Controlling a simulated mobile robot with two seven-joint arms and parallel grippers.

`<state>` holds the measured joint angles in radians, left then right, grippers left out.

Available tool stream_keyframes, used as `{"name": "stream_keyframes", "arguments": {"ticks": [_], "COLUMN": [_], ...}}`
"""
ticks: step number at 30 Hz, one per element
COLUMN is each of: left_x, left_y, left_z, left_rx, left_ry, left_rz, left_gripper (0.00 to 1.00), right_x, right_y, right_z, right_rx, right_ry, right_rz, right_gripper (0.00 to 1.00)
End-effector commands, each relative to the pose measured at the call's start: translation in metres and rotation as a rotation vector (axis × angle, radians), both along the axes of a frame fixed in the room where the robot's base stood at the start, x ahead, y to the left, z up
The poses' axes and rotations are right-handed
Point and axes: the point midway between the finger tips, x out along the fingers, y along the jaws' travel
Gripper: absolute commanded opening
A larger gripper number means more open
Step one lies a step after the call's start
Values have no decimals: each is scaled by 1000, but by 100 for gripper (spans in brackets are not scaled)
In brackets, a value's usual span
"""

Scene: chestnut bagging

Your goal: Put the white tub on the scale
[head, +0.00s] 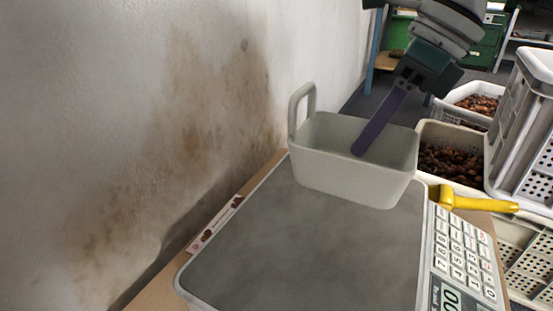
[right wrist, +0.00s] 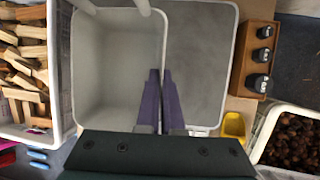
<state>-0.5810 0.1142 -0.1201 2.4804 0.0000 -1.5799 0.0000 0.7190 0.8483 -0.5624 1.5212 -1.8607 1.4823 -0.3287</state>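The white tub (head: 350,185) is upright, with its loop handle at the left, over the far part of the scale (head: 300,240). My right gripper (head: 362,148) is shut on the tub's wall, one purple finger inside and one outside. The right wrist view also shows the tub (right wrist: 110,75), the fingers (right wrist: 161,78) astride its wall and the grey scale plate (right wrist: 200,55) beside it. The tub looks empty. I cannot tell whether its base touches the plate. My left gripper is not in view.
A stained wall (head: 150,130) runs along the left. A yellow-handled tool (head: 470,202) lies right of the scale, near the keypad (head: 462,250). Chestnut crates (head: 425,132) stand behind. The right wrist view shows a wooden block with black weights (right wrist: 257,35) and a crate of wood pieces (right wrist: 60,60).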

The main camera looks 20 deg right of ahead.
Motion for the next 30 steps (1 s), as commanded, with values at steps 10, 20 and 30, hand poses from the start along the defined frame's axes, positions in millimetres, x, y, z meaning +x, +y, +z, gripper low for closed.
{"name": "stream_keyframes", "arguments": {"ticks": [10, 20, 30], "left_x": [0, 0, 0], "left_y": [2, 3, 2], "left_z": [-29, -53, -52], "left_rx": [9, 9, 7], "left_ry": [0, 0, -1], "left_rz": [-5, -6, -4], "left_gripper": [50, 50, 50], "right_x": [0, 0, 0], "right_y": [0, 0, 0], "right_z": [-49, -89, -89], "right_rx": [2, 2, 0], "right_ry": [-1, -1, -1], "right_rz": [0, 0, 1], "right_gripper": [0, 0, 9]}}
